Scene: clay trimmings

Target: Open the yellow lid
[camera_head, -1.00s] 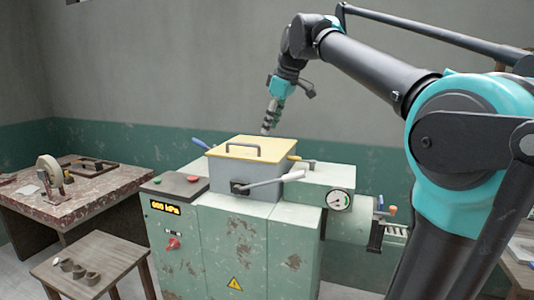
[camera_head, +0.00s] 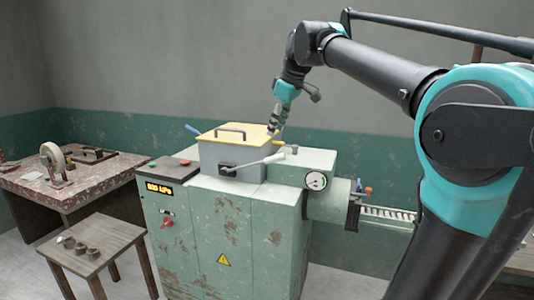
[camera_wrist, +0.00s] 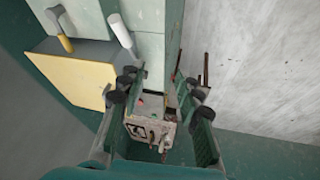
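The yellow lid (camera_head: 215,139) lies flat and closed on a grey box on the green machine. It has a dark bar handle (camera_head: 230,131) on top. The lid also shows as a yellow face in the wrist view (camera_wrist: 75,78), left of my fingers. My gripper (camera_head: 274,130) points down by the lid's back right corner in the head view. I cannot tell if it touches. In the wrist view my gripper's fingers (camera_wrist: 160,84) are apart with nothing held between them.
A white-handled lever (camera_head: 262,161) sits on the box front. A worktable (camera_head: 75,187) with a wheel and a small stool (camera_head: 92,240) stand to the left. A wall is close behind.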

